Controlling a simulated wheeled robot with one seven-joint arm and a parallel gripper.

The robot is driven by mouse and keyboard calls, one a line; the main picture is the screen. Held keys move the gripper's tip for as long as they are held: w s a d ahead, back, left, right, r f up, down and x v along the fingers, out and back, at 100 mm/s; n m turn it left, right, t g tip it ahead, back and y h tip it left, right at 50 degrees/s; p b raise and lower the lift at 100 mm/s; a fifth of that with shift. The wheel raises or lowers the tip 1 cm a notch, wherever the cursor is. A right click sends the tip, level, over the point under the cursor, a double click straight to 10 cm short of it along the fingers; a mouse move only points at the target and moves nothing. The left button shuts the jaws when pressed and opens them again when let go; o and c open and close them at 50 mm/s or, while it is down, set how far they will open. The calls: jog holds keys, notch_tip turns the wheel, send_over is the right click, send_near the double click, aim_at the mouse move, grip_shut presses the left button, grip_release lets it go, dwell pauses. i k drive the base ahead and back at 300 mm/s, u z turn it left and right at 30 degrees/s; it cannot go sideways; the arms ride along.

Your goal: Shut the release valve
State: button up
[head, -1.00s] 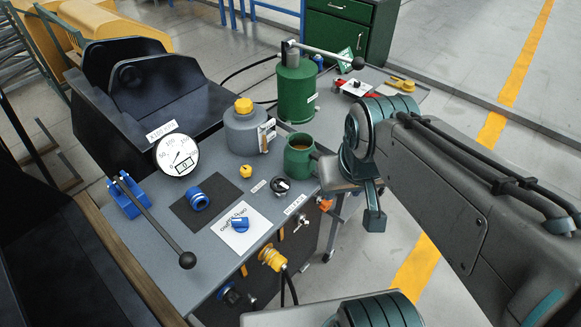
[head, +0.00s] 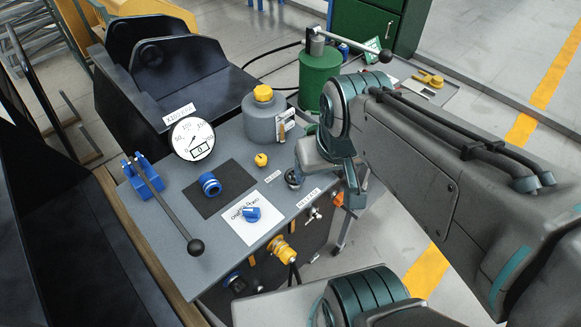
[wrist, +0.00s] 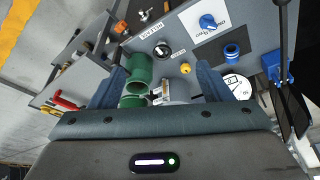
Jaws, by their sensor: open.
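A blue knob (head: 251,214) sits on a white card (head: 246,230) with print on the grey bench; the knob also shows at the top of the wrist view (wrist: 208,22). A black round knob (head: 294,178) with a small label beside it sits nearer my arm, and shows in the wrist view (wrist: 162,50). Neither knob is between the fingers or visibly touched.
A grey canister (head: 262,118) with a yellow cap, a green pump cylinder (head: 319,80), a gauge (head: 193,139) and a black-knobbed lever (head: 172,212) stand around.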

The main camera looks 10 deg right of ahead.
aim_at(290, 171)
jog(key=u, duration=2.15)
jog(key=k, duration=0.45)
jog(key=z, duration=1.2)
